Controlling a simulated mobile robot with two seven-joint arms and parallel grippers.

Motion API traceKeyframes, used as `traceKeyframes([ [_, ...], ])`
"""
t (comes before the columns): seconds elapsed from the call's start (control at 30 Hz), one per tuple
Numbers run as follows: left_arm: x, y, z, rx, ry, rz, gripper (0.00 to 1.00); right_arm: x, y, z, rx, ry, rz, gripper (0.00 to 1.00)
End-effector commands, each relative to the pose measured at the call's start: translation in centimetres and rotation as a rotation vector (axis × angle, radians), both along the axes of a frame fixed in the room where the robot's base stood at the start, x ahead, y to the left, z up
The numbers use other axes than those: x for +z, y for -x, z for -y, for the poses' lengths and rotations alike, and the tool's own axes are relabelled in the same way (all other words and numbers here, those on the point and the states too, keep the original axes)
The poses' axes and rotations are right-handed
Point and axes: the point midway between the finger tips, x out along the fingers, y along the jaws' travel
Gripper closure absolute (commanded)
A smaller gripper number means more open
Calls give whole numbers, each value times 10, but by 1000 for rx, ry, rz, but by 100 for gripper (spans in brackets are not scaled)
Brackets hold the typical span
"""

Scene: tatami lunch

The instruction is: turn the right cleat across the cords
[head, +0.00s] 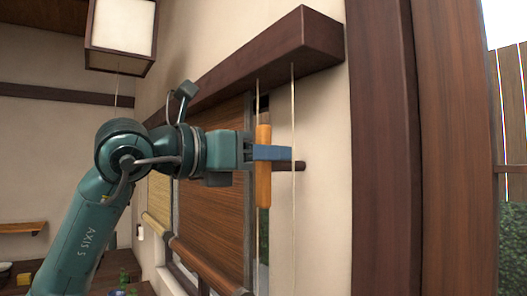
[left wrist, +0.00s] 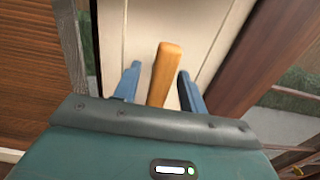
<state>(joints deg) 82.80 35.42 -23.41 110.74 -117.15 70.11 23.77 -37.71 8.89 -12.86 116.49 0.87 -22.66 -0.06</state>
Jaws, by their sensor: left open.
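The right cleat is an orange-brown wooden bar (head: 263,190) standing upright by the pale wall in the head view. A short dark peg (head: 298,166) shows just right of it. Two thin cords hang from the beam above: one (head: 257,95) comes down to the cleat's top, the other (head: 293,105) runs down to its right. My left gripper (head: 288,153) reaches in from the left at the cleat's mid height, its blue fingers open. In the left wrist view the cleat (left wrist: 163,72) stands between the two fingers, with gaps showing at both sides. My right gripper is out of view.
A dark wood beam (head: 240,68) runs above the arm. A brown blind (head: 215,200) hangs left of the cleat, with a roller (head: 205,265) at its bottom. A dark post (head: 385,150) stands to the right. A lantern (head: 122,28) hangs at upper left.

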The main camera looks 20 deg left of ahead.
Motion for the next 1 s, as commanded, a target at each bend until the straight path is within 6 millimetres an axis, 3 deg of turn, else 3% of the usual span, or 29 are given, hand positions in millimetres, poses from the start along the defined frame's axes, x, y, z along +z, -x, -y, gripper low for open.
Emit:
traceKeyframes([
  [0.07,0,0,0,0,0,0,58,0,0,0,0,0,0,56],
  [0.6,0,0,0,0,-1,-1,100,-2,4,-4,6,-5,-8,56],
  [1.0,-1,1,0,2,-59,45,100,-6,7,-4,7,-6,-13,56],
])
